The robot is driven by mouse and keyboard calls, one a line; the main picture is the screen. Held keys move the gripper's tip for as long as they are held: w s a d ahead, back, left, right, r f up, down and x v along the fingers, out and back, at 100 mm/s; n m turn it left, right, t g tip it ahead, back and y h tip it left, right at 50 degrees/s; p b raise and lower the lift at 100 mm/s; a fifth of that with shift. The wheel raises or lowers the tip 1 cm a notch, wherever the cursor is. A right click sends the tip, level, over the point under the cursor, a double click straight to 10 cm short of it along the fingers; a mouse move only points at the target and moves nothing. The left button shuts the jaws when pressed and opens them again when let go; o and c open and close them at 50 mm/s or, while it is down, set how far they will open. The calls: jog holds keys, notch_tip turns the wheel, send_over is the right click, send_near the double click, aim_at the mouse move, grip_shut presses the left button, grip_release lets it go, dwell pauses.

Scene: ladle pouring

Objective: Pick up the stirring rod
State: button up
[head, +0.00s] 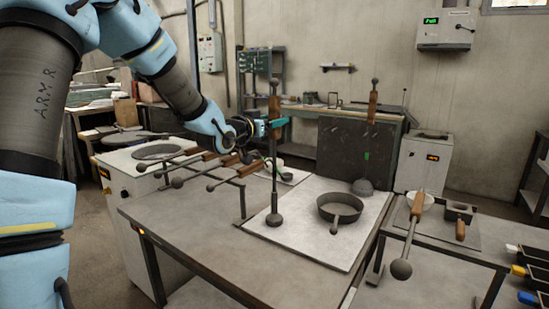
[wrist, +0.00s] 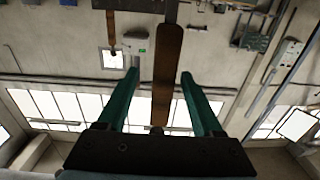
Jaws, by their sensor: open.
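An upright rod (head: 273,170) with a wooden handle and a dark ball at its lower end is in the head view; it looks like the stirring rod. Its ball is over the pale board (head: 310,250); I cannot tell whether it touches. My gripper (head: 278,123) is at the rod's wooden handle. In the wrist view, the handle (wrist: 167,75) lies between the two green fingers of my gripper (wrist: 160,74). Gaps show on both sides, so the fingers are open around the handle. The far side of the handle is hidden.
A round pan (head: 340,207) sits on the board. Behind it a ladle (head: 363,187) hangs by a dark panel (head: 340,150). Several handled tools lie left of the rod. The grey table's front (head: 200,225) is clear.

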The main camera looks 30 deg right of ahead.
aim_at(280, 117)
jog(key=p+x, duration=0.2)
jog(key=x, duration=0.2)
jog(key=shift+w, duration=0.3)
grip_shut()
dwell(1.1)
